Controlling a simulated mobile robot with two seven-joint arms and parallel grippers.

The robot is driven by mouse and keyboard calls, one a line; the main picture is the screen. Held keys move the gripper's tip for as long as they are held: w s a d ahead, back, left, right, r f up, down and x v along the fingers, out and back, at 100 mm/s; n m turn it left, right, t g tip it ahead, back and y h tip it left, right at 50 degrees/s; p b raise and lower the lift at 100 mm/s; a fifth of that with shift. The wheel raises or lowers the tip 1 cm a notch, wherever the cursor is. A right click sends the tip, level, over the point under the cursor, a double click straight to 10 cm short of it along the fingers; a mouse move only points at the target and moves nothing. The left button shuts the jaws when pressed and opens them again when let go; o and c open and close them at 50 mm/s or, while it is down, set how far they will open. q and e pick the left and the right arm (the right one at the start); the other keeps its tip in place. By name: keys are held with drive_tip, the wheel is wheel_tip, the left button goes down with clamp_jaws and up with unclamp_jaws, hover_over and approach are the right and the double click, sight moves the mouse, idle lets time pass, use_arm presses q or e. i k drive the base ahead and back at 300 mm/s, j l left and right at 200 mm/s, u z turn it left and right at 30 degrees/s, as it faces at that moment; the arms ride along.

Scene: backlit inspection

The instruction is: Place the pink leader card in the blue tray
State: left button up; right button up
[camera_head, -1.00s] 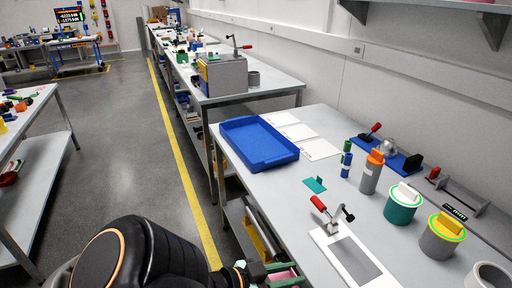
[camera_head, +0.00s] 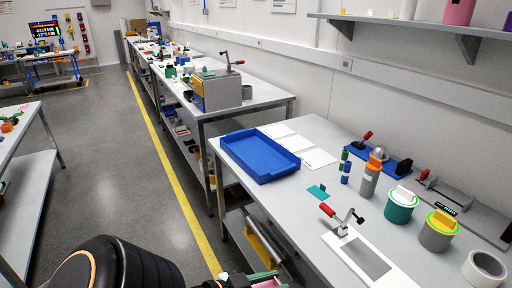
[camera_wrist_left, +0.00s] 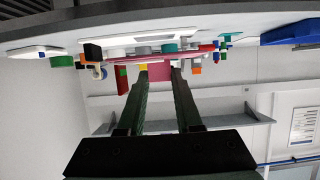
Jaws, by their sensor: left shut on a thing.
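The blue tray (camera_head: 262,157) lies on the grey bench near its far left corner and looks empty. It also shows at the upper right edge of the left wrist view (camera_wrist_left: 288,34). My left gripper (camera_head: 264,278) is at the bottom edge of the head view, beside the bench's front edge and well short of the tray. In the left wrist view its fingers (camera_wrist_left: 160,76) are closed on the pink leader card (camera_wrist_left: 159,71). Only a small pink part shows in the head view (camera_head: 270,284). My right gripper is not in view.
White sheets (camera_head: 298,147) lie behind the tray. A teal card (camera_head: 317,192), small cylinders, a red-handled clamp on a white plate (camera_head: 372,262) and canisters (camera_head: 400,207) stand to the right. A wall shelf (camera_head: 410,22) hangs above.

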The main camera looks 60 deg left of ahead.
sight(249, 149)
drive_tip(key=i+j, duration=0.1)
drive_tip(key=j, duration=1.25)
drive_tip(key=i+j, duration=0.15)
drive_tip(key=j, duration=1.15)
drive_tip(key=i+j, duration=0.15)
drive_tip(key=j, duration=0.5)
